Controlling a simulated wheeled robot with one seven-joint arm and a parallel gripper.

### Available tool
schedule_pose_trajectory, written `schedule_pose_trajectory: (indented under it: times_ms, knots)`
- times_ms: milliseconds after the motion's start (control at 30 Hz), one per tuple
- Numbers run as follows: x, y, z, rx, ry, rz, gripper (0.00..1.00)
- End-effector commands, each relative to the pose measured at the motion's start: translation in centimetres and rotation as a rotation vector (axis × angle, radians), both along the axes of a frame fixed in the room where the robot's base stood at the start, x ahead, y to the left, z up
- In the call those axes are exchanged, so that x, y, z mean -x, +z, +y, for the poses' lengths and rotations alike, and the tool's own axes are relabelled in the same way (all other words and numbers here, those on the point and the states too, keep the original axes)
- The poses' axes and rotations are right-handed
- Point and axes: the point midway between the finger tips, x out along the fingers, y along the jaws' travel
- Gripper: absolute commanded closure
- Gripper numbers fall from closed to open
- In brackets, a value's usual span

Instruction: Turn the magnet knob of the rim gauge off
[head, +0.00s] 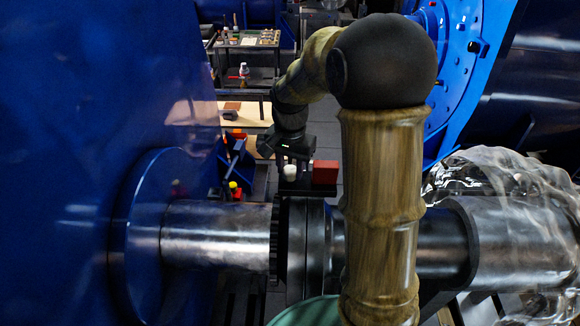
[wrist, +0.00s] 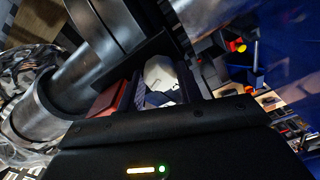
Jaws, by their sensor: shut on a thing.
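A white knob (head: 290,172) shows on top of the dark coupling (head: 314,235), beside a red block (head: 325,171). In the wrist view the white knob (wrist: 160,74) sits between the two dark fingers, with the red block (wrist: 107,99) just left of them. My gripper (head: 287,158) reaches down from above and is shut on the knob. The fingers cover the knob's sides, so any mark showing its turn position is hard to read. The rest of the rim gauge is dark and small, and I cannot make out its dial.
A bare steel shaft (head: 215,235) runs left from the coupling to a blue housing (head: 80,130). A dark shaft and a clear-wrapped part (head: 500,185) lie to the right. Behind are a wooden-topped bench (head: 195,113) and a tool table (head: 245,40).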

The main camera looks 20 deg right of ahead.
Motion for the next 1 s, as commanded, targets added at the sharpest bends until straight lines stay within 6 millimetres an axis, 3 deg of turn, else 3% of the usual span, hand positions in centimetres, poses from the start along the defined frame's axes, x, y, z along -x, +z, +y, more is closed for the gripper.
schedule_pose_trajectory:
  times_ms: [1000]
  knots:
    - [-0.10,0.15,-0.03,0.001,0.949,-0.003,0.87]
